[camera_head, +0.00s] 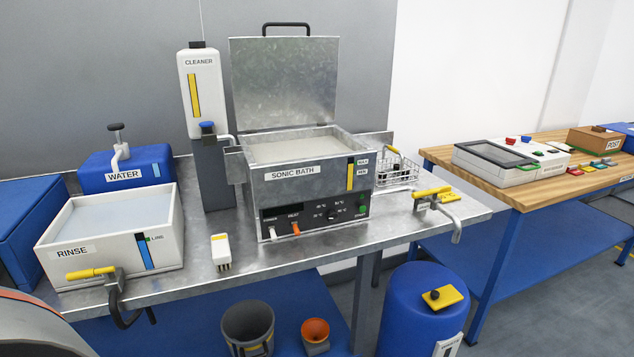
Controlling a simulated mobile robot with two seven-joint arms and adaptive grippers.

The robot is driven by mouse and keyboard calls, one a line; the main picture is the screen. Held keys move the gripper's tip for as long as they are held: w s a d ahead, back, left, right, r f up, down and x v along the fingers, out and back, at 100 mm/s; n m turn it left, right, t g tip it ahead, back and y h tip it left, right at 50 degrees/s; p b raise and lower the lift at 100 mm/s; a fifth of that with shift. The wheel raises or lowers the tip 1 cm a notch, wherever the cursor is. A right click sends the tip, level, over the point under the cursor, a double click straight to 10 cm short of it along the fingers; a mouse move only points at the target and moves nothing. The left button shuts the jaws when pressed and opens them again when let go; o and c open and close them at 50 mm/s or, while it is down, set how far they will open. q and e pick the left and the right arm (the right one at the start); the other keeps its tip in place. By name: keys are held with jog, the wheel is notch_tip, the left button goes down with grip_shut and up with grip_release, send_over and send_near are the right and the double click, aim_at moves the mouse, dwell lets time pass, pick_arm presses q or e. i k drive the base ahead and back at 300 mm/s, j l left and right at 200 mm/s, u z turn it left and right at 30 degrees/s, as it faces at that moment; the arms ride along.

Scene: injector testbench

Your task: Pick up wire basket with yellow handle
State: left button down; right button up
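A small wire basket (399,174) stands on the steel bench just right of the sonic bath. Its left part is hidden behind the bath. A small yellow and dark piece shows at its upper left; I cannot tell for sure that it is the basket's handle. Neither of my grippers is in view.
The sonic bath (310,186) stands with its lid raised. The rinse tank (112,240) is left. A wooden-topped table (530,191) stands right.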

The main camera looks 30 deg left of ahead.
aim_at(402, 166)
jog(key=i+l+u, duration=0.25)
jog(key=i+l, duration=0.65)
jog(key=l, duration=0.15)
